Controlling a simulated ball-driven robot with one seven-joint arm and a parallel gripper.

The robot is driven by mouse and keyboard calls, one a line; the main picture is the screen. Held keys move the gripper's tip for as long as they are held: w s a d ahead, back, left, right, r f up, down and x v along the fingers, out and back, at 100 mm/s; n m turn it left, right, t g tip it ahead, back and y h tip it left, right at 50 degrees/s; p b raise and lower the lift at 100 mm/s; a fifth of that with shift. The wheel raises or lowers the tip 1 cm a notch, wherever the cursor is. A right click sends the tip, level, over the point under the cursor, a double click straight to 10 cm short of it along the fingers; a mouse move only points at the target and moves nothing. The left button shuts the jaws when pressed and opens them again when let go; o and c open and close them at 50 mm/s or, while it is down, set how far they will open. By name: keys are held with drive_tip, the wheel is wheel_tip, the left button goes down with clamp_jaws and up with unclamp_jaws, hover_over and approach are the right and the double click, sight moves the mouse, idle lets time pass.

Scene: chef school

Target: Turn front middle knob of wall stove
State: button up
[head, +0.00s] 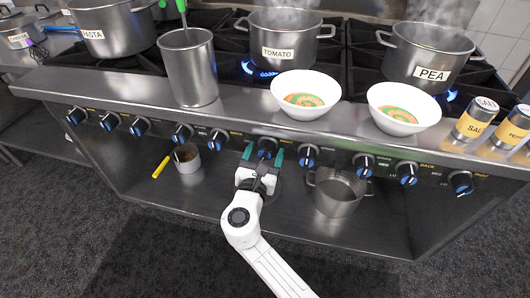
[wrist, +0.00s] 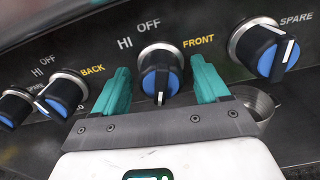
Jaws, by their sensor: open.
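A row of black knobs with blue faces runs along the stove's front panel. The knob labelled FRONT (wrist: 160,73) is near the middle of the row; it also shows in the head view (head: 266,145). Its pale pointer mark points down, away from the OFF label above it. My gripper (wrist: 161,82) is open, with one green finger on each side of this knob and a visible gap on both sides. In the head view my gripper (head: 262,155) reaches up to the panel from below. The wall stove (head: 235,112) has blue flames under some pots.
The BACK knob (wrist: 61,93) is left of my fingers and the SPARE knob (wrist: 265,50) is right. Two bowls (head: 305,95) (head: 403,108) and a tall metal pot (head: 188,68) stand on the front ledge. A saucepan (head: 338,192) and a ladle cup (head: 186,157) sit on the lower shelf.

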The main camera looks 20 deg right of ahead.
drive_tip(key=shift+w+d, duration=0.25)
drive_tip(key=shift+c, duration=0.4)
drive_tip(key=c, duration=1)
